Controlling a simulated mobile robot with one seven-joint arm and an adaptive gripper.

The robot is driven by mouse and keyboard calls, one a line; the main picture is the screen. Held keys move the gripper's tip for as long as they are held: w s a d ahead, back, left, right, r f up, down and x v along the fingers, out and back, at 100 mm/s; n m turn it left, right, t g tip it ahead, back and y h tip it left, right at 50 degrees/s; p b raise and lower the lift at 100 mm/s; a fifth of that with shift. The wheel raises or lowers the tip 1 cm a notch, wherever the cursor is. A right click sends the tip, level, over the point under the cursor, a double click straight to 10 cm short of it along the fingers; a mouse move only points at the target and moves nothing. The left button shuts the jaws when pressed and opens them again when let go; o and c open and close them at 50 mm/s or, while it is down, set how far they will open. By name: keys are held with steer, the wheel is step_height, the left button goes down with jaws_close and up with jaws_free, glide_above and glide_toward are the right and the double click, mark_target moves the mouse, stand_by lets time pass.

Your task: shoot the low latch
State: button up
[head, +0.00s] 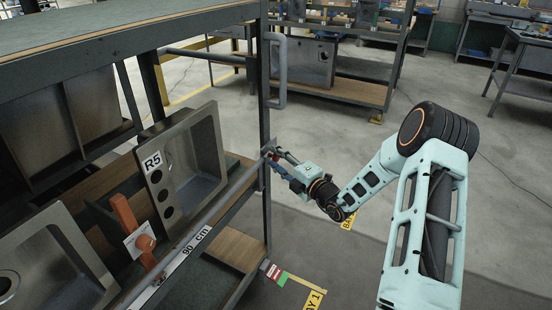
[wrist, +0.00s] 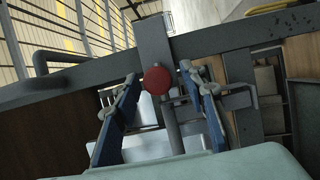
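A round red knob (wrist: 157,80), which looks like the latch's handle, sits in front of a grey upright post (wrist: 153,40) in the wrist view. My gripper (wrist: 160,92) is open, with one blue finger on each side of the knob. Gaps show between the knob and both fingers; I cannot tell how deep the knob lies between them. In the head view my gripper (head: 276,165) is at the rack's front right post (head: 264,120). The knob is small there and mostly hidden by the gripper. The rest of the latch is hard to make out.
A second sink (head: 55,262) is at lower left. A shelf rail (head: 215,208) runs to the post. The floor (head: 340,130) behind my arm is open.

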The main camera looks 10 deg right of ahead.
steer(key=v, duration=1.2)
